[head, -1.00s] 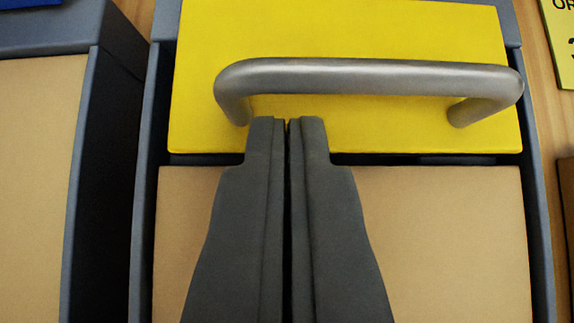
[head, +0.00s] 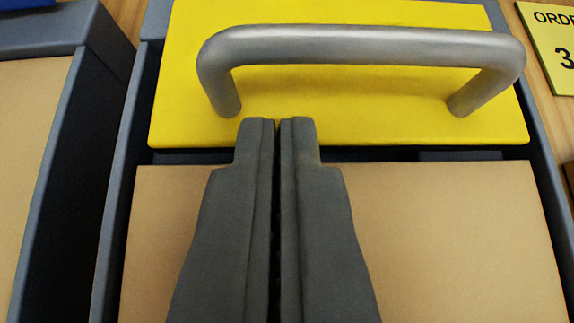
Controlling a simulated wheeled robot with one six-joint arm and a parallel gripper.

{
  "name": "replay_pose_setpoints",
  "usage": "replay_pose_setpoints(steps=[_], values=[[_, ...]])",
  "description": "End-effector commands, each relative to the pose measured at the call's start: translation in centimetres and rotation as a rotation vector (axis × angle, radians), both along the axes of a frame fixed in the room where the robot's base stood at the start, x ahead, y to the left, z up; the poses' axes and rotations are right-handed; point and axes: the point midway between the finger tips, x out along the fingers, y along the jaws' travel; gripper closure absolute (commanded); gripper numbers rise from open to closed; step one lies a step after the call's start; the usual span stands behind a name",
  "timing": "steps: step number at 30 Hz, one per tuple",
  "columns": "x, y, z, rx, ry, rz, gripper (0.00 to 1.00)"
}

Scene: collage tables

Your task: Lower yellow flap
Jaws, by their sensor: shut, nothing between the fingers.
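The yellow flap (head: 330,112) fills the upper part of the head view, set in a grey frame. A grey metal bar handle (head: 365,45) stands out from it, with one leg at each side. My gripper (head: 277,122) is shut and empty, its two dark fingers side by side. The fingertips overlap the lower edge of the yellow flap in the picture, below the bar and between its legs, nearer the left leg. I cannot tell whether they touch the flap.
A tan panel (head: 430,230) lies below the flap inside the grey frame (head: 117,210). Another grey unit with a tan panel (head: 25,150) stands at the left, beyond a dark gap. A yellow sign (head: 552,40) with dark lettering lies on wood at the upper right.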

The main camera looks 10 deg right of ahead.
Motion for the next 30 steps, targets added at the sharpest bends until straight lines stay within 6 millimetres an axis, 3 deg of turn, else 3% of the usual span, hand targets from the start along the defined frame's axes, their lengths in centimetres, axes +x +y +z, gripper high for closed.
replay_pose_setpoints(steps=[14, 30], values=[[-0.5, 0.1, 0.1, 0.002, 0.003, 0.001, 1.00], [-7.4, 0.8, 4.9, -0.002, 0.000, -0.003, 1.00]])
